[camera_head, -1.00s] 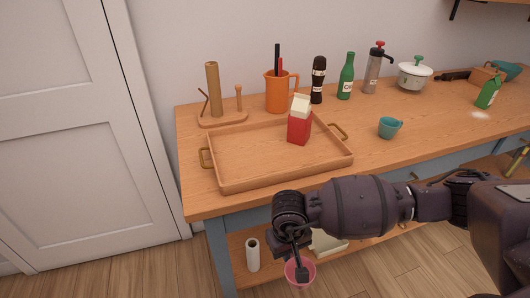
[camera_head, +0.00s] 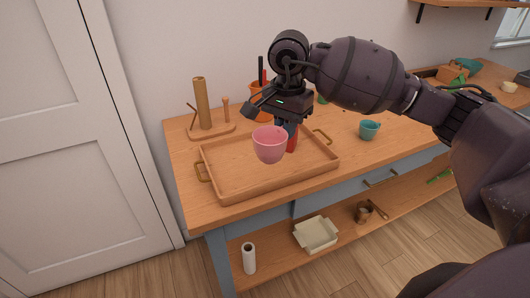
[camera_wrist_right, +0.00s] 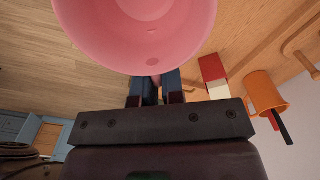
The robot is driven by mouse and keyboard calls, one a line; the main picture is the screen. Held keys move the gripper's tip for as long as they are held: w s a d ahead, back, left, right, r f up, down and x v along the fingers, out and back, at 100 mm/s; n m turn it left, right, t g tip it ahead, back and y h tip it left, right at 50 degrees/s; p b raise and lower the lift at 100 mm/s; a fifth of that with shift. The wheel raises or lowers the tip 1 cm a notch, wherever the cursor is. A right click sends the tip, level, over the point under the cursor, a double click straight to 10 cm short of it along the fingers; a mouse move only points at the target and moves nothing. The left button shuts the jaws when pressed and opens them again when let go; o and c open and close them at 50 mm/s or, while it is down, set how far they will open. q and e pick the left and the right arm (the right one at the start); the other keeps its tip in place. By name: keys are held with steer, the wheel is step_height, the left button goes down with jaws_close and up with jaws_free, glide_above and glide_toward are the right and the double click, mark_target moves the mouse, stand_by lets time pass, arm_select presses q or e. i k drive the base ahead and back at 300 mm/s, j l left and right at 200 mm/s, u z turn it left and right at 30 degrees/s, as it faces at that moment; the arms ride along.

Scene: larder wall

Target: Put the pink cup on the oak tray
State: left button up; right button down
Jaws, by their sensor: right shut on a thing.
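The pink cup (camera_head: 269,145) is upright in my right gripper (camera_head: 287,126), in front of the red carton in the head view. The cup also fills the top of the right wrist view (camera_wrist_right: 140,30), where the gripper's fingers (camera_wrist_right: 155,88) are shut on it. In the head view the cup appears over the oak tray (camera_head: 240,190), raised above its floor. The tray lies on the counter and has brass handles. My left gripper is in neither view.
A red carton (camera_head: 293,142) stands in the tray, partly hidden behind my right gripper; it also shows in the wrist view (camera_wrist_right: 212,70). A teal cup (camera_head: 369,130) stands right of the tray. An orange jug (camera_head: 257,98) and a wooden roll holder (camera_head: 201,105) stand behind it.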

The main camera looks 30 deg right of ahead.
mark_target(234, 155)
steer(key=i, duration=0.9)
